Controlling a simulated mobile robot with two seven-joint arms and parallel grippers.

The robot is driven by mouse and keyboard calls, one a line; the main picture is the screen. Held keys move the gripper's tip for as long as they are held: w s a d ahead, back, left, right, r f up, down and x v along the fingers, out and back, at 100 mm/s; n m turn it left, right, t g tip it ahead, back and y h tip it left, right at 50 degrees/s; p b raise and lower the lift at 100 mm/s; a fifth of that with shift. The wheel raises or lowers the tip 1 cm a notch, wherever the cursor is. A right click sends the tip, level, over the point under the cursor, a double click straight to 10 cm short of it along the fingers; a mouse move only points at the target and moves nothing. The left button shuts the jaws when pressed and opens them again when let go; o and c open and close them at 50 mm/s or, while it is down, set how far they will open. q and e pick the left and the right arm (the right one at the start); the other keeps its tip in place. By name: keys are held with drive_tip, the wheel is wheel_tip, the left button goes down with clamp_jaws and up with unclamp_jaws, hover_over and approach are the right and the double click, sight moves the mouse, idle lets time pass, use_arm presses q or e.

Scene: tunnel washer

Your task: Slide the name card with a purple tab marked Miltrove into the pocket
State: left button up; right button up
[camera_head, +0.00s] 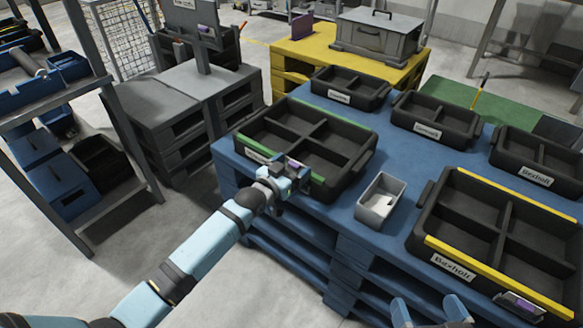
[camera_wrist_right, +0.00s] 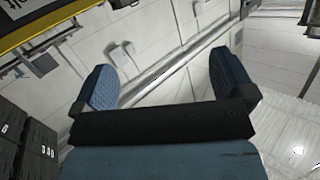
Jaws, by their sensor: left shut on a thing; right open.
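My left gripper (camera_head: 288,181) is shut on a small card with a purple tab (camera_head: 293,163), at the front wall of the black compartment tray with green edges (camera_head: 345,126). The gripper covers most of the card, and its lettering cannot be read. I cannot tell whether the card is inside a pocket; the wall behind the gripper is hidden. My right gripper (camera_head: 429,312) is open and empty at the bottom of the head view. Its fingers also show in the right wrist view (camera_wrist_right: 167,85), with nothing between them.
A black tray with yellow edges (camera_head: 430,243) stands at right, with another purple-marked card (camera_head: 523,304) at its front. A grey bin (camera_head: 397,197) stands between the trays on the blue table (camera_head: 372,150). Smaller labelled black trays (camera_head: 436,113) line the back.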

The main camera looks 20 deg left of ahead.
sight(296, 173)
use_arm(q)
drive_tip(key=shift+f, duration=0.3)
drive_tip(key=shift+f+b, duration=0.25)
drive_tip(key=shift+b, duration=0.3)
drive_tip(key=shift+f, duration=0.7)
use_arm(e)
drive_tip(key=r, duration=0.1)
drive_tip(key=a+r+t+y, duration=0.1)
drive_tip(key=r, duration=0.1)
drive_tip(key=shift+w+a+r+t, duration=0.1)
drive_tip(key=shift+a+r+t, duration=0.05)
drive_tip(key=shift+r+t, duration=0.15)
use_arm(q)
drive_tip(key=shift+f, duration=0.1)
drive_tip(key=shift+f, duration=0.35)
use_arm(e)
drive_tip(key=shift+w+f, duration=0.1)
drive_tip(key=shift+f, duration=0.1)
use_arm(q)
drive_tip(key=shift+f, duration=0.25)
